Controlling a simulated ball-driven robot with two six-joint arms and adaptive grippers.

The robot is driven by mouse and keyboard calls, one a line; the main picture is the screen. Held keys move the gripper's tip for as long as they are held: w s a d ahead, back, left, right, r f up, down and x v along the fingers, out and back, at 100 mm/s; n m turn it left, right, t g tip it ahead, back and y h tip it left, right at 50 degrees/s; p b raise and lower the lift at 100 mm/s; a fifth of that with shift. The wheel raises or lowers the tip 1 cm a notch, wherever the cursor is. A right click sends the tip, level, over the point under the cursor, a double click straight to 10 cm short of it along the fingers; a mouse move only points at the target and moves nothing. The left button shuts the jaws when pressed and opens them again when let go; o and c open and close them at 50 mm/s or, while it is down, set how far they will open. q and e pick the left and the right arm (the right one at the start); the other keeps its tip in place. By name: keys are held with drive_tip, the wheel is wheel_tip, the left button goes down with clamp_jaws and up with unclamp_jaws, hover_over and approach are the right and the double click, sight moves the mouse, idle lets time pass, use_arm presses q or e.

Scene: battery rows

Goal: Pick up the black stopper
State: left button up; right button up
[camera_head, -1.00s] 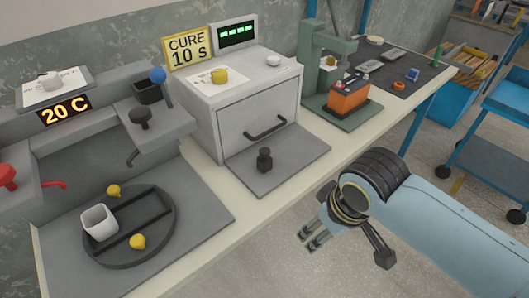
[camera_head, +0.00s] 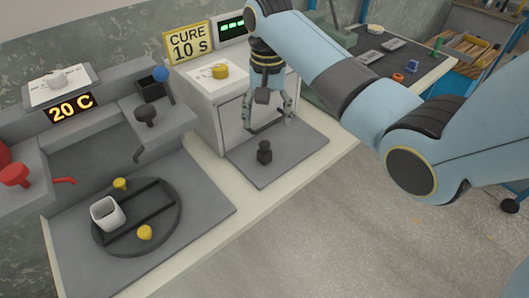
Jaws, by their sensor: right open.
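The black stopper (camera_head: 264,153) stands upright on the grey mat (camera_head: 292,158) in front of the white cure box. My right gripper (camera_head: 268,124) points down, open and empty, in front of the box's door. Its fingertips show just above and behind the stopper in the picture, apart from it. Part of the door handle is hidden behind the fingers. My left gripper is not in view.
The white cure box (camera_head: 207,106) stands close behind the right gripper. A black knob (camera_head: 145,114) sits on the grey unit at left. A round dark tray (camera_head: 172,232) holds a white cup (camera_head: 106,214) and yellow pieces. The mat around the stopper is clear.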

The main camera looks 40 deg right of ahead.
hover_over(265, 143)
drive_tip(key=s, duration=0.1)
wheel_tip(265, 143, down, 4)
drive_tip(key=shift+f, duration=0.15)
drive_tip(key=shift+w+f, duration=0.2)
drive_tip(key=shift+f, duration=0.8)
drive_tip(key=shift+w+f, duration=0.15)
drive_tip(key=shift+f, duration=0.85)
drive_tip(key=shift+w+f, duration=0.2)
drive_tip(key=shift+f, duration=0.8)
drive_tip(key=c, duration=1.2)
drive_tip(key=shift+r, duration=0.1)
drive_tip(key=shift+c, duration=0.2)
